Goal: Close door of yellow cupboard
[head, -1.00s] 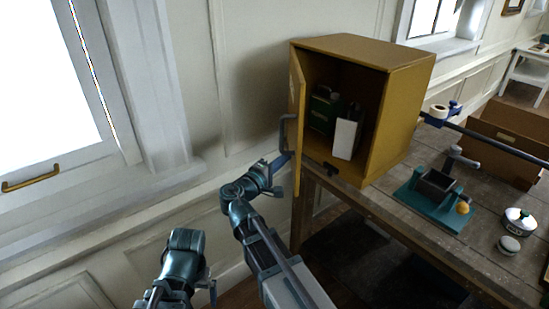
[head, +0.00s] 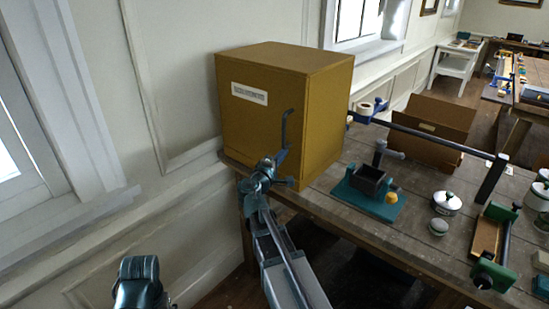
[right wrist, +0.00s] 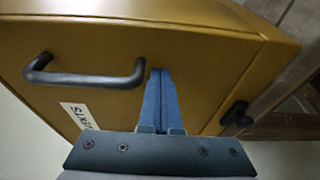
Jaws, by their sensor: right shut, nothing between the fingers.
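The yellow cupboard (head: 290,105) stands at the left end of the wooden table. Its door (head: 250,120) lies flush with the front and looks shut; the inside is hidden. The door carries a white label and a dark bar handle (head: 285,130), which also shows in the right wrist view (right wrist: 85,76). My right gripper (head: 280,157) is shut and empty at the door's lower right. In the right wrist view its blue fingers (right wrist: 162,95) are against or just in front of the door, right of the handle. My left arm shows at the bottom; its fingers are not seen.
On the table to the right are a teal-based device (head: 370,190), a lidded white pot (head: 446,203), a green-ended clamp (head: 490,245) and an open brown box (head: 430,125). A long dark bar extends above the tabletop. The wall is close on the left.

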